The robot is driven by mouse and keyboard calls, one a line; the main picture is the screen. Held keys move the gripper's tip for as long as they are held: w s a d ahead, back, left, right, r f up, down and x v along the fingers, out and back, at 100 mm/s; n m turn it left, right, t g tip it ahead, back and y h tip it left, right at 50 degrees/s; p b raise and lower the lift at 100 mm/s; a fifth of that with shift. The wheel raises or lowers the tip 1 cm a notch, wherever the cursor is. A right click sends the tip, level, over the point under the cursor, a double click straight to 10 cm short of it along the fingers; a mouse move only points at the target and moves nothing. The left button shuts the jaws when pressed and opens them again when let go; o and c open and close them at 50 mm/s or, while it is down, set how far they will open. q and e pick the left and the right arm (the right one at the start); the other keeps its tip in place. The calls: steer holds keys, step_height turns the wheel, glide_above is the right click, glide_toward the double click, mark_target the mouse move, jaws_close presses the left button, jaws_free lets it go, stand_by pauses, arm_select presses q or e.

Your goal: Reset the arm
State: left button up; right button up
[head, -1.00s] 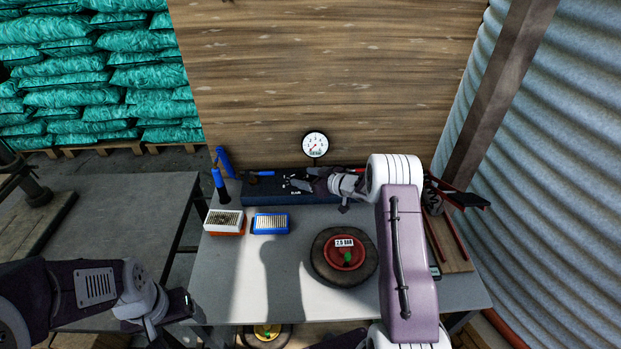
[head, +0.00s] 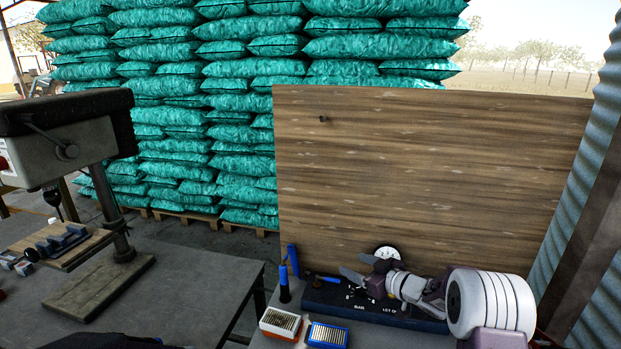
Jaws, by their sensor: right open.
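My right arm comes in from the lower right in the head view. Its right gripper (head: 352,264) is open and empty, with its fingers apart and pointing left. It is over the dark blue tray (head: 410,318) at the back of the workbench, in front of the wooden board. Whether it touches anything there I cannot tell. My left gripper is out of view.
A pressure gauge (head: 387,253) stands behind the gripper. A blue-handled tool (head: 285,285), an orange-based block (head: 281,322) and a blue block (head: 327,335) are left of it. A wooden board (head: 430,180) rises behind. A drill press (head: 75,130) stands left.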

steer(key=s+a+r+m+h, duration=0.3)
steer(key=s+r+h, duration=0.15)
steer(key=r, duration=0.25)
steer(key=s+d+f+m+g+h, duration=0.1)
steer(key=s+f+g, duration=0.2)
steer(key=s, duration=0.7)
steer(key=s+d+f+m+g+h, duration=0.1)
steer(key=s+d+f+m+g, duration=0.1)
steer(key=s+f+g, duration=0.2)
steer(key=s+d+f+m+g+h+p, duration=0.1)
steer(key=s+f+g, duration=0.3)
steer(key=s, duration=1.2)
step_height(320, 180, down, 4)
steer(key=shift+s+d+r+m, duration=0.15)
steer(key=shift+s+m, duration=0.25)
steer(key=shift+m, duration=0.2)
steer(key=shift+h, duration=0.25)
